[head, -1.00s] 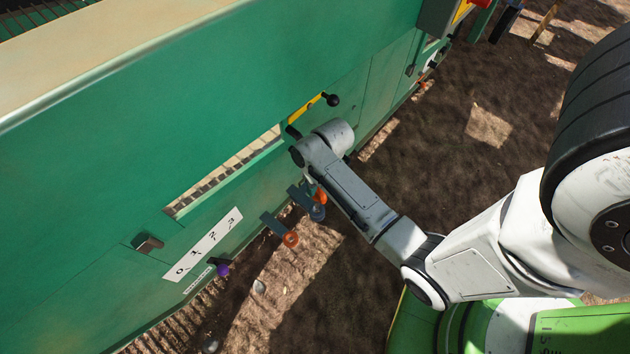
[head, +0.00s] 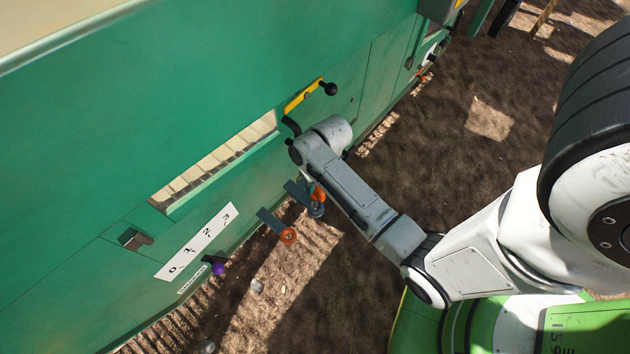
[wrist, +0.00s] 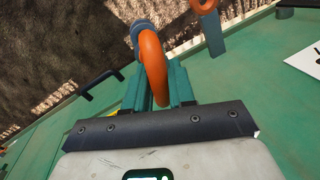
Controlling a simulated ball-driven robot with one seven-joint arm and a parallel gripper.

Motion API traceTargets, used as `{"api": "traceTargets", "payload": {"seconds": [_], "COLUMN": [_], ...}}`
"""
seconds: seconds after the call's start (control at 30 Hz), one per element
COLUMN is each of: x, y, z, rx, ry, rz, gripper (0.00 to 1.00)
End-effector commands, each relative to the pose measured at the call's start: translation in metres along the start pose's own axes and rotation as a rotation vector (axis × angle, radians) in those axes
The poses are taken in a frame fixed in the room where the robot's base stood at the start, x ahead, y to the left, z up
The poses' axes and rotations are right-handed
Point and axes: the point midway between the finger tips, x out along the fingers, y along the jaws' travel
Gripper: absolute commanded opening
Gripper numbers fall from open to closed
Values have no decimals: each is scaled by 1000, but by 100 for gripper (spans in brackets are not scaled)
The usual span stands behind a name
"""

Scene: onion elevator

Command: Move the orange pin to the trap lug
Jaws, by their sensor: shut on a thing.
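The orange pin (wrist: 152,62) is a curved orange loop in the wrist view. My gripper (wrist: 158,76) has its teal fingers shut on it. The pin's far end is at a lug with a blue-grey ring (wrist: 142,27); I cannot tell whether it sits in the ring. In the head view the pin (head: 319,194) shows just above the blue-grey lug (head: 316,209), and my arm hides most of the gripper. A second lug with an orange ring (head: 288,236) stands to its left. It also shows at the top of the wrist view (wrist: 212,36). No label tells which lug is the trap lug.
The green machine wall (head: 200,100) carries both lugs. A yellow lever with a black knob (head: 330,89) sticks out above my wrist. A numbered white plate (head: 198,242) and a purple knob (head: 218,269) are at lower left. Bare soil (head: 440,130) lies right of the wall.

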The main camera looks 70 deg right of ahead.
Motion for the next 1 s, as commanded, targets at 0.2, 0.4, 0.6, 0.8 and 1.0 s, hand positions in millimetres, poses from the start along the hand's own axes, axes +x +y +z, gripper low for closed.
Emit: {"api": "traceTargets", "payload": {"seconds": [0.2, 0.4, 0.6, 0.8, 1.0], "x": [8, 13, 18, 22, 29], "y": [2, 3, 4, 4, 6], "z": [0, 0, 0, 0, 0], "rx": [0, 0, 0, 0, 0], "ry": [0, -1, -1, -1, 0], "rz": [0, 0, 0, 0, 0], "gripper": [0, 0, 0, 0, 0]}}
